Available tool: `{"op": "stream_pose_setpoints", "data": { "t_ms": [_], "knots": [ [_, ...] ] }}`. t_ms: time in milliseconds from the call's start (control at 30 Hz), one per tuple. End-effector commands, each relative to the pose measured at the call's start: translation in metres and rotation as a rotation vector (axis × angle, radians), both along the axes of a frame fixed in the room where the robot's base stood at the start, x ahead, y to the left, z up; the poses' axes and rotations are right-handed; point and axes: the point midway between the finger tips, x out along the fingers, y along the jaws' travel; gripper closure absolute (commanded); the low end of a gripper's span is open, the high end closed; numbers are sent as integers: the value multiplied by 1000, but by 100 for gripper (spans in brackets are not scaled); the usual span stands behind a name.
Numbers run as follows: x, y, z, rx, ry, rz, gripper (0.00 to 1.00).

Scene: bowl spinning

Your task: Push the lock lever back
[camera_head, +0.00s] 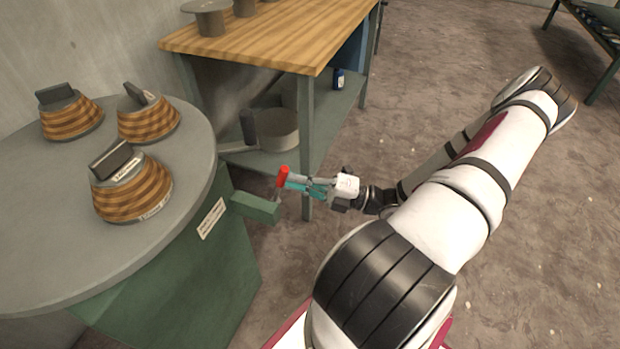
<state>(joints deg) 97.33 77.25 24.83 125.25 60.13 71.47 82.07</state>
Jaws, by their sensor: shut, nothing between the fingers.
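The lock lever is a short metal rod with a red knob (283,177), rising from a green block (256,207) on the side of the green machine base (200,285). My gripper (291,183) is shut, with its teal fingers pointing left at the red knob. The fingertips are right at the knob in this view; I cannot tell whether they touch it. The lever's lower rod is thin and only partly visible.
A round grey table (40,215) carries several striped bowls (134,190) with dark blocks on top. A wooden-topped workbench (285,35) stands behind, its near leg (307,150) close behind my gripper. A pan (275,130) sits on its lower shelf. Open floor lies to the right.

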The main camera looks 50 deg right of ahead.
Motion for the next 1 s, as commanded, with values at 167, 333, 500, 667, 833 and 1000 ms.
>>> {"op": "stream_pose_setpoints", "data": {
  "t_ms": [167, 333, 500, 667, 833, 1000],
  "knots": [
    [9, 4, 12, -33, 88, 4, 100],
    [19, 8, 16, -67, 177, 4, 100],
    [30, 12, 20, -102, 276, 4, 100],
    [43, 17, 23, -141, 380, 5, 100],
    [58, 23, 24, -184, 497, 5, 100],
    [72, 27, 22, -225, 608, 3, 100]
  ]
}}
